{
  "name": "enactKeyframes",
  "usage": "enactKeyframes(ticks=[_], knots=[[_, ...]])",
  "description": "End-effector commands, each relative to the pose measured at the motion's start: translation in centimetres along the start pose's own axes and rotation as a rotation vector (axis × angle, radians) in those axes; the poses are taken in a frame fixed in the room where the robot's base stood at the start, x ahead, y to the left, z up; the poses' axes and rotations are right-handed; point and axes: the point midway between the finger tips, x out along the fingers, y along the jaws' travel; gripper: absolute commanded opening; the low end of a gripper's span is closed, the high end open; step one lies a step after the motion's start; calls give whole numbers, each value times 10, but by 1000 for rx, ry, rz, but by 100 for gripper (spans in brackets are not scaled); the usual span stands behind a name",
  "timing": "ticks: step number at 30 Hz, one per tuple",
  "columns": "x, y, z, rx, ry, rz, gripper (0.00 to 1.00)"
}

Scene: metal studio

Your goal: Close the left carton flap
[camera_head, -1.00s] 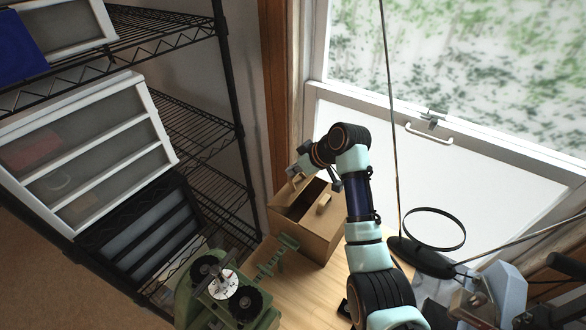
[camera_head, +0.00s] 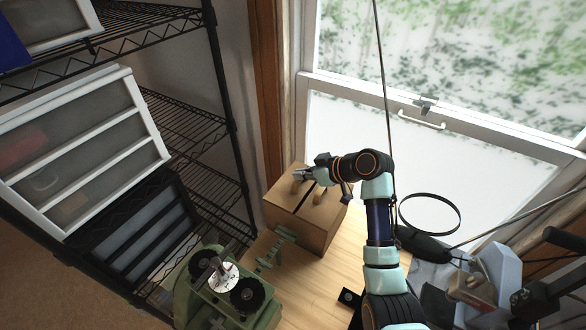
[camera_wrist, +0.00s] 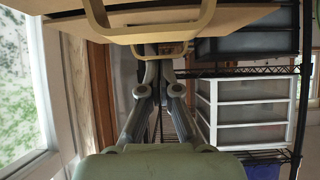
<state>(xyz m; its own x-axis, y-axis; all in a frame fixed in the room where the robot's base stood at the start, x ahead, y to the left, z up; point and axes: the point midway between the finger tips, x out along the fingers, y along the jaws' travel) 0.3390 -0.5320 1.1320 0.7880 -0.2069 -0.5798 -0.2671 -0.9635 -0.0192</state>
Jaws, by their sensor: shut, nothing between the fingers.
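The brown cardboard carton (camera_head: 300,226) stands on the wooden table in the head view. Its left flap (camera_head: 282,186) lies down, flat or nearly flat, over the left part of the top and carries a tan handle. The right flap (camera_head: 322,207) is also down, with its own handle. A narrow dark gap shows between the flaps. My gripper (camera_head: 300,174) is shut and empty, at the left flap close to its handle; I cannot tell whether it touches. In the wrist view, the gripper fingers (camera_wrist: 159,66) meet just below a tan handle (camera_wrist: 161,49) and the carton's underside-up top.
A green machine with black reels (camera_head: 226,287) stands in front of the carton. Wire shelving (camera_head: 190,140) with white drawers (camera_head: 85,150) is at left. A window (camera_head: 450,150) is behind, and a black ring (camera_head: 430,213) stands at right.

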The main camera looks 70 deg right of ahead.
Motion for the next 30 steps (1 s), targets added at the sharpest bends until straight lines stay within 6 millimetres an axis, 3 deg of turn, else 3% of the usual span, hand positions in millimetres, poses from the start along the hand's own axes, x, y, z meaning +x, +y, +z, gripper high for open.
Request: enactKeyframes(ticks=[12,30], knots=[[-2,1,14,2,-4,0,0],[4,0,13,6,-13,-2,0]])
